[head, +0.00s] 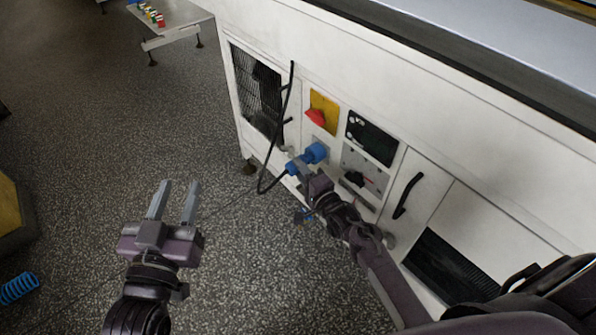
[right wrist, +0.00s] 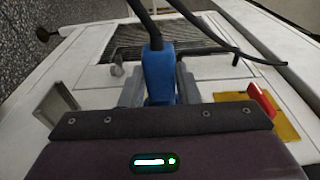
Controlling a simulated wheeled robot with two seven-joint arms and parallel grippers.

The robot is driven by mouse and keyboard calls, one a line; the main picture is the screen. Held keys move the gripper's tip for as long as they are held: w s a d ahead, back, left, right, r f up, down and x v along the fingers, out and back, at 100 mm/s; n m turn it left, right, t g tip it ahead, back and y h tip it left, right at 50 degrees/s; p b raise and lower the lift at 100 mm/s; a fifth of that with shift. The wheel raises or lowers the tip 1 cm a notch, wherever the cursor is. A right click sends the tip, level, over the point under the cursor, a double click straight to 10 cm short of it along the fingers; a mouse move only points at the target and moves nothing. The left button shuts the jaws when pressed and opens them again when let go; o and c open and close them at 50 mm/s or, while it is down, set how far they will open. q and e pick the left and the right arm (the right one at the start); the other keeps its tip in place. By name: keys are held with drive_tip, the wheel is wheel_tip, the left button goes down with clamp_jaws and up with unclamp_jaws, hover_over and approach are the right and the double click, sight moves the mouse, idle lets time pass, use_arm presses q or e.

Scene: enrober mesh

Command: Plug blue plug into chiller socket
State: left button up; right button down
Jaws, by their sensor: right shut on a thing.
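The blue plug (head: 293,167) is in the jaws of my right gripper (head: 299,171), in front of the white chiller cabinet. In the right wrist view the blue plug (right wrist: 158,76) sits between the two grey fingers, with its black cable leading up and away. The blue chiller socket (head: 316,152) is on the cabinet front, just up and right of the plug. The plug is close to the socket; I cannot tell whether they touch or how far it is in. My left gripper (head: 175,203) is open and empty, over the floor to the left.
The black cable (head: 270,165) loops up by the vent grille (head: 256,88). A red switch on a yellow plate (head: 322,108) is above the socket, with a control panel (head: 371,138) to the right. A black handle (head: 407,195) projects from the cabinet.

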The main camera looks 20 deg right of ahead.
drive_tip(key=shift+w+d+r, duration=0.1)
drive_tip(key=shift+w+d, duration=0.1)
drive_tip(key=shift+d, duration=0.25)
drive_tip(key=shift+w+d+r, duration=0.1)
drive_tip(key=shift+w+d, duration=0.05)
drive_tip(key=shift+d, duration=0.25)
drive_tip(key=c, duration=1)
unclamp_jaws()
drive_tip(key=shift+f, duration=0.1)
drive_tip(key=shift+s+f, duration=0.1)
drive_tip(key=shift+f, duration=0.05)
drive_tip(key=p+v, duration=0.1)
drive_tip(key=v, duration=0.6)
drive_tip(key=shift+s+d+p, duration=0.1)
drive_tip(key=shift+s+p, duration=0.25)
drive_tip(key=shift+p, duration=0.05)
drive_tip(key=shift+c, duration=0.2)
